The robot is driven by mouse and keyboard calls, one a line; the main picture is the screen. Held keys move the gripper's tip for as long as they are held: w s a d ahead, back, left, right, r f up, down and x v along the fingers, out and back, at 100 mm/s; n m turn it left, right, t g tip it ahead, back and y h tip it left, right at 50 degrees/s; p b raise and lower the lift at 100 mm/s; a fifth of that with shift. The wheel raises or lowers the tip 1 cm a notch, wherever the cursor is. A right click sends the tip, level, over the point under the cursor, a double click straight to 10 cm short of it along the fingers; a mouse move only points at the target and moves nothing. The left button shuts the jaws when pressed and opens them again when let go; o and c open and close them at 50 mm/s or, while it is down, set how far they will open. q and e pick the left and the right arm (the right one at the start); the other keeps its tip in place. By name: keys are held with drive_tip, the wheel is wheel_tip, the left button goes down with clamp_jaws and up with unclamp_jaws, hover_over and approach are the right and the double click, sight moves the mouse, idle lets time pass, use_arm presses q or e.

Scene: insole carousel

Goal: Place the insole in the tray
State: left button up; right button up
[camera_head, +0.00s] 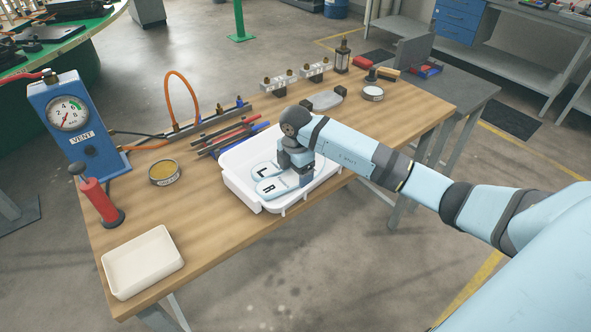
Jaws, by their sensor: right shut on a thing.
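A white tray (234,188) with raised edges lies on the wooden workbench. Two pale blue insoles are in or just above it: one marked L (261,171) and, in front of it, one marked R (268,188). My right gripper (296,174) reaches in over the tray from the right and is shut on the right end of the R insole, its fingers hiding that end. I cannot tell whether the R insole touches the tray floor. My left gripper is not in view.
A blue vent gauge box (65,119), a red hand pump (99,201), a round tin (164,172) and an empty cream tray (142,262) stand to the left. Tools (225,138) lie behind the white tray. Bare wood lies between the two trays.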

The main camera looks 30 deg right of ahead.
sight(296, 176)
drive_tip(key=shift+f, duration=0.15)
drive_tip(key=o, duration=0.6)
drive_tip(key=shift+o, duration=0.2)
drive_tip(key=shift+r, duration=0.2)
wheel_tip(296, 176, up, 13)
drive_tip(key=shift+f, duration=0.15)
